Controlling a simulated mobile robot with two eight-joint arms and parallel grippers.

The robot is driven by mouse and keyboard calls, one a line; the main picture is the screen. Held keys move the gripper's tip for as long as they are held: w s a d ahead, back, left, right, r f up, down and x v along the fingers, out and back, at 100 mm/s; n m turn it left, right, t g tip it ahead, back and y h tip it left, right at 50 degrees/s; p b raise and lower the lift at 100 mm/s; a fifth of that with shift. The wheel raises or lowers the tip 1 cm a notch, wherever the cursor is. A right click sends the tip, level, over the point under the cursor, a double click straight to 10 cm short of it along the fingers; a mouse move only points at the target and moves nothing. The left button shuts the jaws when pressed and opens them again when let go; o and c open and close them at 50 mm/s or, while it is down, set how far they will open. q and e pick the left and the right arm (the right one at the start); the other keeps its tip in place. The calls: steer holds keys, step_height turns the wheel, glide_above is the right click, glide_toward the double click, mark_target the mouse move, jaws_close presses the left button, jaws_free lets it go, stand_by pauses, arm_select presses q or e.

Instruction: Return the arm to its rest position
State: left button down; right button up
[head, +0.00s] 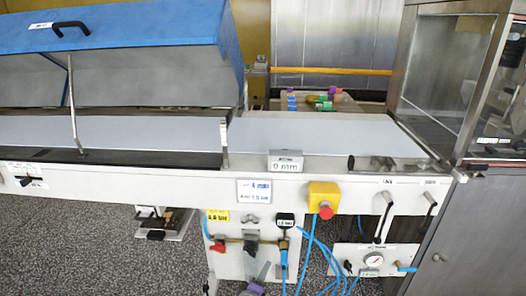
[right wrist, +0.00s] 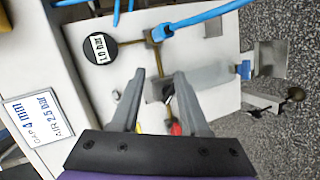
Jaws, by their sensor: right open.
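My right gripper (head: 262,268) shows at the bottom of the head view, in front of the white valve panel (head: 222,262) under the conveyor. In the right wrist view its two grey fingers (right wrist: 160,75) are spread apart with nothing held between them. Beyond the fingers are a dark knob and a red handle (right wrist: 176,128) on the panel. I cannot tell whether the fingers touch anything. My left gripper is not in view.
Above are the conveyor belt (head: 310,134), a raised blue hood (head: 120,28) and a yellow box with a red button (head: 325,208). Blue hoses (head: 312,250) hang right of the gripper. A pressure gauge panel (head: 345,257) stands at lower right. Speckled floor (head: 90,250) lies open at left.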

steer(key=s+d+r+m+g, duration=0.3)
steer(key=s+d+m+g, duration=0.3)
steer(key=s+d, duration=1)
steer(key=s+d+f+m+g+y, duration=0.1)
steer(key=s+m+g+y, duration=0.15)
steer(key=s, duration=0.65)
steer(key=s+d+f+m+g+y, duration=0.1)
steer(key=s+f+m+y, duration=0.15)
steer(key=s, duration=0.65)
arm_select(q)
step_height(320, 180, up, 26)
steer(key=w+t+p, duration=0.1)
steer(key=p, duration=2.1)
arm_select(e)
step_height(320, 180, up, 27)
steer(key=w+t, duration=0.1)
steer(key=shift+w+a+f+m+h, duration=0.2)
steer(key=shift+m+h, duration=0.1)
steer(key=shift+m, duration=0.1)
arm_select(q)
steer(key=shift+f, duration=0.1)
arm_select(e)
steer(key=shift+s, duration=0.1)
